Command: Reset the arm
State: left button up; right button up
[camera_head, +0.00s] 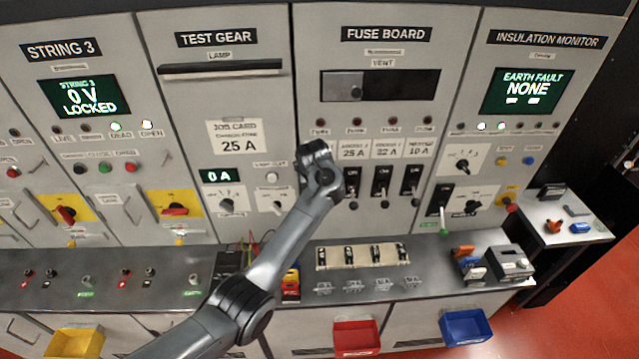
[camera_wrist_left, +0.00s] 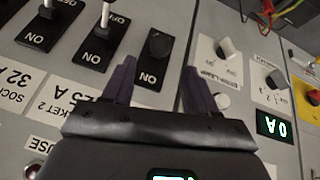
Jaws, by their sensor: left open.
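My left arm (camera_head: 300,225) reaches up from the bottom of the head view. My left gripper (camera_head: 316,160) is in front of the fuse board (camera_head: 390,90), beside its left switch (camera_head: 352,182); the arm's end hides its fingers there. In the left wrist view my left gripper (camera_wrist_left: 160,78) is open, with two dark fingers apart and nothing held. A black-knobbed switch (camera_wrist_left: 158,48) shows between the fingertips in the picture; whether they touch it I cannot tell. Two more switches (camera_wrist_left: 96,42) with pale shafts are to its left. My right gripper is not in view.
A steel bench (camera_head: 350,275) runs below the panels, with a fuse rack (camera_head: 362,256) and a grey device (camera_head: 508,262) on it. A red bin (camera_head: 357,336), yellow bin (camera_head: 75,342) and blue bin (camera_head: 466,327) hang below. The job card (camera_head: 238,140) reads 25 A.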

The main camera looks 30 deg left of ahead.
pick_arm(q)
jog(key=s+d+f+m+h+p, duration=0.1)
jog(key=s+d+f+m, duration=0.2)
jog(key=s+f, duration=0.45)
jog(key=s+d+f+m+p, duration=0.1)
jog(key=s+d+f+m, duration=0.1)
jog(key=s+d+f, duration=0.5)
jog(key=s+d+r+m+g+h+p, duration=0.1)
jog(key=s+d+r+m, duration=0.1)
jog(key=s, duration=1.2)
jog(key=s+d+r+m, duration=0.2)
jog(key=s+d+m, duration=0.1)
jog(key=s, duration=1.2)
jog(key=shift+s+m+g+h+p, duration=0.25)
jog(key=shift+m+g+h+p, duration=0.15)
jog(key=shift+m, duration=0.1)
jog(key=shift+d, duration=0.1)
